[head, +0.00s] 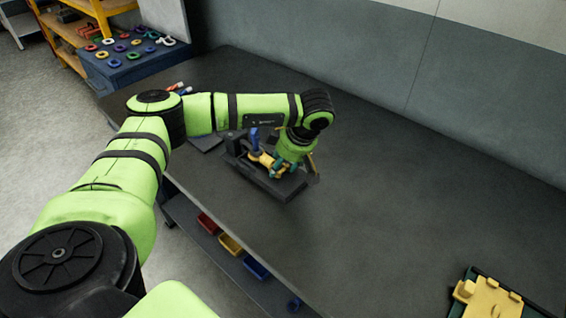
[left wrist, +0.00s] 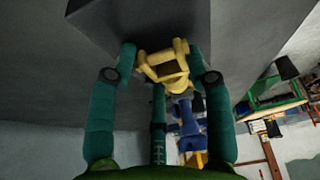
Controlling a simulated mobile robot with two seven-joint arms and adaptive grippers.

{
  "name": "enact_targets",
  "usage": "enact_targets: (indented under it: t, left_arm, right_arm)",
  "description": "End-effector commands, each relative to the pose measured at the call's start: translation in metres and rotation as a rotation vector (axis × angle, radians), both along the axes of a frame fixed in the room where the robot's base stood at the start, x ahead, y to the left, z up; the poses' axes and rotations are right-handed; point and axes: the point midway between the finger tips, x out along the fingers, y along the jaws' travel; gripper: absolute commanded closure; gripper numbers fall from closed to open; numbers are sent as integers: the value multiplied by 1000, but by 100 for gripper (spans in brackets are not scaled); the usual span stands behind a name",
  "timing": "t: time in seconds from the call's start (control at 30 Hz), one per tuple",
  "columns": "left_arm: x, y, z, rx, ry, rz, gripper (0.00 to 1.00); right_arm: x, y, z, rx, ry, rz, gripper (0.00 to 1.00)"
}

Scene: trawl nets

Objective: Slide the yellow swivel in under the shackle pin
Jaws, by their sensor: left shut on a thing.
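The yellow swivel (left wrist: 165,66) is between the teal fingertips of my left gripper (left wrist: 162,58) in the left wrist view, and the gripper is shut on it. In the head view, yellow parts (head: 262,158) show beside the left gripper (head: 288,166), low over a dark fixture (head: 278,184). A blue part, apparently the shackle, stands upright there (head: 254,141) and shows close to the swivel in the left wrist view (left wrist: 187,117). The shackle pin cannot be made out. My gripper and wrist hide part of the fixture. My right gripper is not in view.
The dark bench top (head: 400,215) is clear to the right of the fixture. A yellow piece on a dark green base (head: 488,300) is at the lower right. Red, yellow and blue bins (head: 230,244) sit below the front edge. Colored rings lie on a blue box (head: 125,60) at back left.

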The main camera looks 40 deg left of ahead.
Motion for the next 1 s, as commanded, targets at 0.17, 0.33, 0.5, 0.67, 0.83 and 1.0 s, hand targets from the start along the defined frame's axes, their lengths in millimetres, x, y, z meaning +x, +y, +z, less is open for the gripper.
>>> enact_targets:
  t: [0.17, 0.33, 0.5, 0.67, 0.83, 1.0]
  left_arm:
    - [-3, 4, -5, 9, 12, 7, 45]
    - [-3, 3, -4, 6, 10, 4, 22]
    - [-2, 1, -3, 4, 7, 2, 22]
    - [-1, 0, -2, 2, 5, 1, 22]
    - [-1, -2, 1, -1, 4, -2, 22]
    - [0, -12, 24, -1, 0, -3, 22]
  right_arm:
    - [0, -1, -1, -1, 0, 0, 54]
    - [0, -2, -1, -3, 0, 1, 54]
    - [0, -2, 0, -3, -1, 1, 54]
    - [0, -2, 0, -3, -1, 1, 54]
    - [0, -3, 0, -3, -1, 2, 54]
    - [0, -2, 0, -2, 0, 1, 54]
